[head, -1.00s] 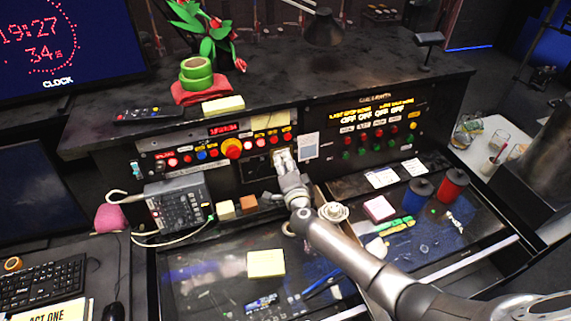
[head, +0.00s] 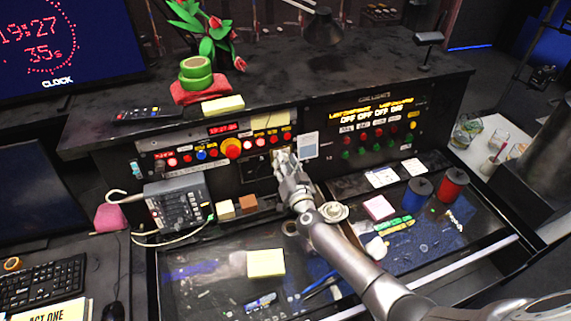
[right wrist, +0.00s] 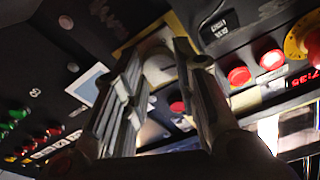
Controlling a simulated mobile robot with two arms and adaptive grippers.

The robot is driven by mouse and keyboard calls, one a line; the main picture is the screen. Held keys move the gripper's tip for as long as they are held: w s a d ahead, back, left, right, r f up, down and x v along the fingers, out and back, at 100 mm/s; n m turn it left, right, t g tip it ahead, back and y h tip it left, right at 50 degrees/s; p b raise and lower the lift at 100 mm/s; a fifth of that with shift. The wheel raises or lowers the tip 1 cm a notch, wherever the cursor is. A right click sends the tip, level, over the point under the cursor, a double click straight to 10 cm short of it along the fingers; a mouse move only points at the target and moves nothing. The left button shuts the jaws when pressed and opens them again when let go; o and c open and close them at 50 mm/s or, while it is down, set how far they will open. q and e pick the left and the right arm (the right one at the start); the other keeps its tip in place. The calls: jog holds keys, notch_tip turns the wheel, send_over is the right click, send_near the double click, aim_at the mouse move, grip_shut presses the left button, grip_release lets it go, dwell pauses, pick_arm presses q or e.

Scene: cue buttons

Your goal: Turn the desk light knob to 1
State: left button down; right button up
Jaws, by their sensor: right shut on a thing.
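The desk light knob (right wrist: 160,68) shows in the right wrist view as a pale rounded piece on a yellowish plate (right wrist: 126,46). My right gripper (right wrist: 157,62) has its two fingers on either side of it and is shut on it. In the head view, my right gripper (head: 281,160) is at the front of the control panel, just left of a small pale card (head: 308,146). There the fingers hide most of the knob, and its setting cannot be read. My left gripper is not in view.
A big red button with a yellow ring (head: 231,148) and smaller buttons lie left of the gripper. A second panel with red and green buttons (head: 376,138) is to the right. A grey control box (head: 178,206) and small blocks stand on the desk below.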

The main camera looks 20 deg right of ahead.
jog(key=shift+n, duration=0.3)
dwell(0.4)
jog(key=o, duration=1)
jog(key=shift+o, duration=0.2)
jog(key=shift+s+f, duration=0.1)
jog(key=shift+s, duration=0.35)
jog(key=s, duration=1.1)
jog(key=shift+r, duration=0.25)
